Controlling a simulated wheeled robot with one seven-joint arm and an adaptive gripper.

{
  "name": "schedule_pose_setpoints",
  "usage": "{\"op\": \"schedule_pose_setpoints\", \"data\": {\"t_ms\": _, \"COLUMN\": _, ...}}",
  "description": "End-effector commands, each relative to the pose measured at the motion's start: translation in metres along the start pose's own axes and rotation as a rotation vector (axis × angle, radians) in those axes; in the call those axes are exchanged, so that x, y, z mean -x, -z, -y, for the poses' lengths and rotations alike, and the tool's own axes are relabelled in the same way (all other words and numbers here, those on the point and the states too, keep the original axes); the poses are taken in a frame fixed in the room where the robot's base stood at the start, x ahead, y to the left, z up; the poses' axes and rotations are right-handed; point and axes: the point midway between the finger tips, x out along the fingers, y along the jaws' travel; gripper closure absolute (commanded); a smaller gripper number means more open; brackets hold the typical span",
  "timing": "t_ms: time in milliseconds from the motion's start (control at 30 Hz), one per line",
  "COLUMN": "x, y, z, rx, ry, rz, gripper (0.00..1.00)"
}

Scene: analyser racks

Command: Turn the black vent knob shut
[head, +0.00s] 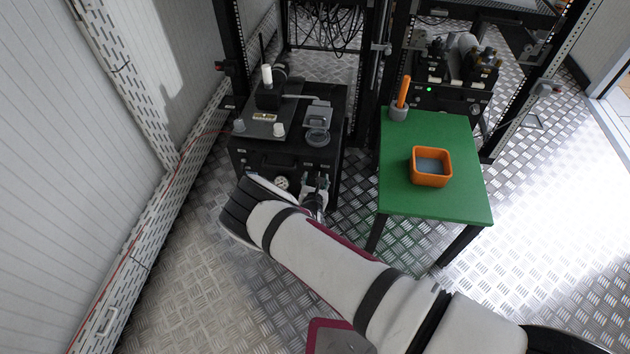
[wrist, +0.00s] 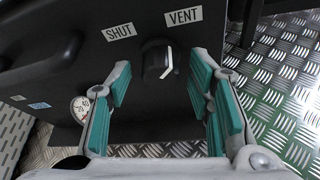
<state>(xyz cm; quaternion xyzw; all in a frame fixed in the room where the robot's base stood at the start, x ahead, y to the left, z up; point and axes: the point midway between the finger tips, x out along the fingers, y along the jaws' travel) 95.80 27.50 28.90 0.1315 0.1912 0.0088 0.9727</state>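The black vent knob (wrist: 156,60) is on the black front panel (wrist: 60,62) of the analyser unit. The SHUT label (wrist: 119,31) is at its upper left and the VENT label (wrist: 184,16) at its upper right. A pale line runs along the knob's right side, its upper end toward VENT. My gripper (wrist: 162,92) is open, with one teal-padded finger on each side of the picture and the knob beyond, between them. No contact with the knob shows. In the head view my gripper (head: 316,190) is at the unit's front, and I cannot make out the knob there.
A round gauge (wrist: 82,107) is on the panel left of the knob. The green table (head: 440,204) stands right of the unit and my arm, bearing an orange bin (head: 430,180) and a grey holder (head: 399,113) with an orange stick. A panelled wall (head: 70,190) is at left.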

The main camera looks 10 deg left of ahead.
Motion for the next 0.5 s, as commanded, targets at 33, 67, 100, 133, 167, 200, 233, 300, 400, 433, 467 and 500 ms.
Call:
{"op": "schedule_pose_setpoints", "data": {"t_ms": 33, "x": 0.0001, "y": 0.0001, "z": 0.0000, "rx": 0.000, "ry": 0.000, "rz": 0.000, "gripper": 0.64}}
{"op": "schedule_pose_setpoints", "data": {"t_ms": 67, "x": 0.0002, "y": 0.0001, "z": 0.0000, "rx": 0.000, "ry": 0.000, "rz": 0.000, "gripper": 0.71}}
{"op": "schedule_pose_setpoints", "data": {"t_ms": 100, "x": 0.0002, "y": 0.0001, "z": 0.0000, "rx": 0.000, "ry": 0.000, "rz": 0.000, "gripper": 0.80}}
{"op": "schedule_pose_setpoints", "data": {"t_ms": 133, "x": 0.0002, "y": 0.0001, "z": 0.0000, "rx": 0.000, "ry": 0.000, "rz": 0.000, "gripper": 0.87}}
{"op": "schedule_pose_setpoints", "data": {"t_ms": 167, "x": 0.0002, "y": 0.0001, "z": 0.0000, "rx": 0.000, "ry": 0.000, "rz": 0.000, "gripper": 0.93}}
{"op": "schedule_pose_setpoints", "data": {"t_ms": 200, "x": 0.0002, "y": 0.0002, "z": 0.0000, "rx": 0.000, "ry": 0.000, "rz": 0.000, "gripper": 1.00}}
{"op": "schedule_pose_setpoints", "data": {"t_ms": 233, "x": 0.0002, "y": 0.0001, "z": 0.0000, "rx": 0.000, "ry": 0.000, "rz": 0.000, "gripper": 1.00}}
{"op": "schedule_pose_setpoints", "data": {"t_ms": 300, "x": 0.0002, "y": 0.0002, "z": 0.0000, "rx": 0.000, "ry": 0.000, "rz": 0.000, "gripper": 1.00}}
{"op": "schedule_pose_setpoints", "data": {"t_ms": 400, "x": 0.0002, "y": 0.0003, "z": -0.0002, "rx": 0.005, "ry": 0.002, "rz": 0.000, "gripper": 1.00}}
{"op": "schedule_pose_setpoints", "data": {"t_ms": 433, "x": 0.0002, "y": 0.0004, "z": -0.0003, "rx": 0.008, "ry": 0.003, "rz": 0.000, "gripper": 1.00}}
{"op": "schedule_pose_setpoints", "data": {"t_ms": 467, "x": 0.0002, "y": 0.0004, "z": -0.0004, "rx": 0.013, "ry": 0.004, "rz": 0.000, "gripper": 1.00}}
{"op": "schedule_pose_setpoints", "data": {"t_ms": 500, "x": 0.0002, "y": 0.0006, "z": -0.0005, "rx": 0.020, "ry": 0.007, "rz": 0.000, "gripper": 1.00}}
